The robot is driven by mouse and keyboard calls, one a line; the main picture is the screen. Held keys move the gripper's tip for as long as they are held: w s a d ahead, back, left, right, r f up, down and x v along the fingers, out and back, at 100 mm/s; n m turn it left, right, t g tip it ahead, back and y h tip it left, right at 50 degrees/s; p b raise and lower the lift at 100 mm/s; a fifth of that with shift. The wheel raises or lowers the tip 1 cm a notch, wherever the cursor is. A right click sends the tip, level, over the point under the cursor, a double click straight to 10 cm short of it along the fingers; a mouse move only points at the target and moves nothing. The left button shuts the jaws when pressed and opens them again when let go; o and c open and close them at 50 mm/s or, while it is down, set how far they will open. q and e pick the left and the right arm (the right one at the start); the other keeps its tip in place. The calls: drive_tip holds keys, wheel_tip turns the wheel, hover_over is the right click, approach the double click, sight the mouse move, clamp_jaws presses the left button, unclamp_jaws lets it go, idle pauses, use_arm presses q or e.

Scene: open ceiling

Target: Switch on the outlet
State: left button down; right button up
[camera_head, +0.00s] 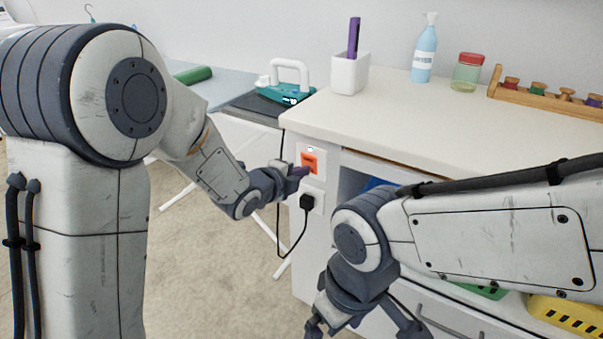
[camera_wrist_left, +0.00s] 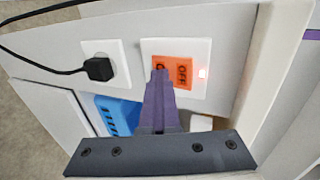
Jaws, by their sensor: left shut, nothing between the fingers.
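The orange switch (camera_head: 309,161) sits on a white outlet plate (camera_head: 318,152) on the side of the white counter. In the left wrist view the switch (camera_wrist_left: 184,72) shows the word OFF, with other lettering partly hidden by the fingers.
A black plug (camera_head: 306,202) sits in the socket below the switch, its cord hanging down. A teal iron (camera_head: 286,88) rests on the ironing board. The counter (camera_head: 440,115) holds a pen cup (camera_head: 350,75), a blue bottle (camera_head: 424,50) and a jar (camera_head: 467,73).

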use_arm(q)
drive_tip(key=shift+r, duration=0.55)
drive_tip(key=v, duration=1)
drive_tip(key=shift+s+p, duration=0.15)
drive_tip(key=shift+p, duration=0.3)
drive_tip(key=shift+a, duration=0.1)
